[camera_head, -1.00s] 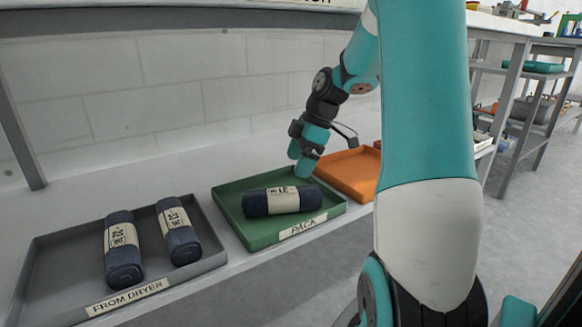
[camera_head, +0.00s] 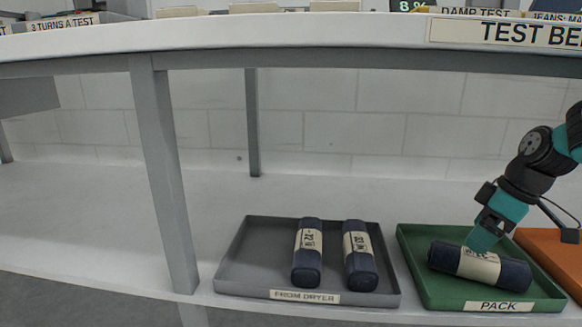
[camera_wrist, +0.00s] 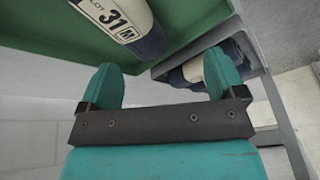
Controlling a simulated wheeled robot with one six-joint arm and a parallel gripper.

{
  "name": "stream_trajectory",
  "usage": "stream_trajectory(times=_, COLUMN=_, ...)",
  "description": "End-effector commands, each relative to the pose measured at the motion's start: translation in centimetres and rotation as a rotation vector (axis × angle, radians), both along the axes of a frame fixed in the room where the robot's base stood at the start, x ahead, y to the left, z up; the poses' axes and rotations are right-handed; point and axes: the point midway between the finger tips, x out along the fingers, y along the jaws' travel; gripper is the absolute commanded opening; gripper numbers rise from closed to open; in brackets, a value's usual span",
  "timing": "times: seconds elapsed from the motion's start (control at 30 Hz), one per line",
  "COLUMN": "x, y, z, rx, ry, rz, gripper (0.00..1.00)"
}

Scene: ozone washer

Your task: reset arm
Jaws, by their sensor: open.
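My gripper (camera_head: 482,238) is at the right of the head view, over the back of the green PACK tray (camera_head: 441,297). A dark blue roll with a cream label (camera_head: 508,274) lies across that tray, close to my fingertips; whether they touch cannot be told in the head view. In the wrist view my gripper (camera_wrist: 165,82) shows two teal fingers spread apart with nothing between them. The labelled roll (camera_wrist: 118,18) shows beyond them at the top left, on the green tray (camera_wrist: 60,55).
A grey FROM DRYER tray (camera_head: 258,280) holds two dark blue rolls, one at left (camera_head: 307,273) and one at right (camera_head: 360,268). An orange tray (camera_head: 560,255) stands at far right. The test bench (camera_head: 300,30) overhangs the shelf; its leg (camera_head: 165,180) stands left. The shelf is clear at left.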

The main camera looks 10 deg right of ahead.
Motion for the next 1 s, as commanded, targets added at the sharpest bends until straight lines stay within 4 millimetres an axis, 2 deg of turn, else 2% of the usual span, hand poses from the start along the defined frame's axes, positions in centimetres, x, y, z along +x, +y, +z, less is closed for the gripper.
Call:
stream_trajectory(times=0.03, x=-0.2, y=3.3, z=-0.6, rx=-0.006, ry=0.032, rz=-0.065, gripper=0.89)
stream_trajectory(times=0.1, x=-1.0, y=6.6, z=-1.4, rx=-0.023, ry=0.068, rz=-0.195, gripper=0.89)
stream_trajectory(times=0.2, x=-2.7, y=10.0, z=-2.5, rx=-0.052, ry=0.093, rz=-0.354, gripper=0.89)
stream_trajectory(times=0.3, x=-4.5, y=12.4, z=-3.3, rx=-0.078, ry=0.095, rz=-0.486, gripper=0.89)
stream_trajectory(times=0.43, x=-7.1, y=14.4, z=-4.2, rx=-0.107, ry=0.068, rz=-0.633, gripper=0.89)
stream_trajectory(times=0.47, x=-7.4, y=15.0, z=-2.9, rx=-0.096, ry=0.064, rz=-0.637, gripper=0.89)
stream_trajectory(times=0.5, x=-7.6, y=16.4, z=-0.5, rx=-0.065, ry=0.077, rz=-0.591, gripper=0.89)
stream_trajectory(times=0.67, x=-10.1, y=21.6, z=5.8, rx=0.020, ry=0.131, rz=-0.400, gripper=0.89)
stream_trajectory(times=0.77, x=-12.6, y=24.8, z=10.4, rx=0.065, ry=0.166, rz=-0.250, gripper=0.89)
stream_trajectory(times=0.87, x=-16.2, y=27.9, z=16.0, rx=0.100, ry=0.200, rz=-0.063, gripper=0.89)
stream_trajectory(times=0.9, x=-17.9, y=29.0, z=18.4, rx=0.111, ry=0.212, rz=0.021, gripper=0.89)
stream_trajectory(times=1.0, x=-17.9, y=28.9, z=22.1, rx=0.108, ry=0.224, rz=0.017, gripper=0.89)
